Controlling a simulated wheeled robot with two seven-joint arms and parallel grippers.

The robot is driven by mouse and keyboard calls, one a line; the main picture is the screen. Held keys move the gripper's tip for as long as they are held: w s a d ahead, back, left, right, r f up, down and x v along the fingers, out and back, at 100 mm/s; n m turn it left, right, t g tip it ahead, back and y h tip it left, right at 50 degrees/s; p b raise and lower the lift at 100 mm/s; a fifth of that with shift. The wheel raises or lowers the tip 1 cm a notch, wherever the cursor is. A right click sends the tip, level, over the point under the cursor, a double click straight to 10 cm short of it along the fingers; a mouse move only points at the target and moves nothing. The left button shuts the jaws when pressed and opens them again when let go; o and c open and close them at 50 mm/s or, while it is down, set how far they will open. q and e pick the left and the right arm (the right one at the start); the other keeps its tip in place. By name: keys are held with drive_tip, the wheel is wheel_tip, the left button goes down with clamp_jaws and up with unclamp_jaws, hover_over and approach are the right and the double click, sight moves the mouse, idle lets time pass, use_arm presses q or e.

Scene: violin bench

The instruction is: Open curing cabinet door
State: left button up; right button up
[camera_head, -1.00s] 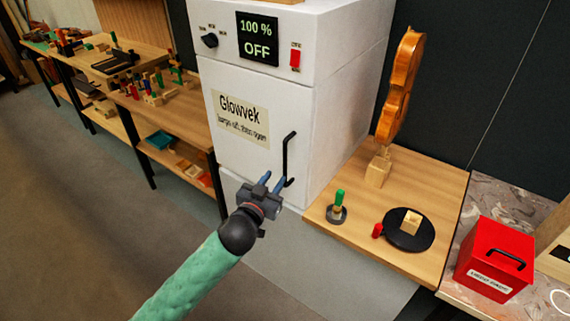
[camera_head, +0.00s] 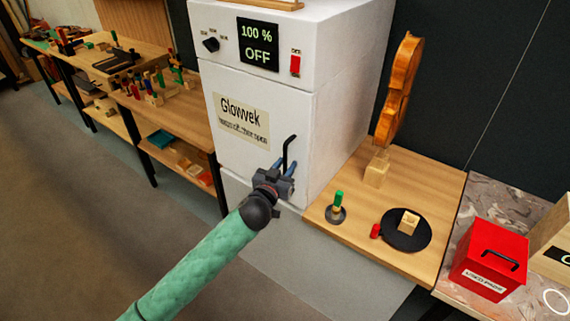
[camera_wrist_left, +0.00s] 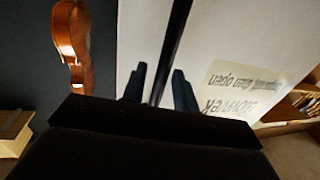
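The white curing cabinet (camera_head: 330,120) stands at the centre of the head view, its door (camera_head: 235,155) shut and labelled "Glowvek". A black bar handle (camera_head: 286,150) runs upright near the door's right edge. My left gripper (camera_head: 284,169) is at the handle's lower part, its blue fingers apart. In the left wrist view the handle (camera_wrist_left: 172,50) runs down between the two fingertips (camera_wrist_left: 158,76), with gaps on both sides. The handle's lower end is hidden behind the gripper. My right gripper is not in view.
A wooden bench (camera_head: 435,190) right of the cabinet holds a violin body (camera_head: 398,90), a black disc (camera_head: 397,240) and small items. A red box (camera_head: 488,258) stands further right. A long workbench (camera_head: 150,60) is at the left. The floor before the cabinet is clear.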

use_arm(q)
clamp_jaws()
idle(0.3)
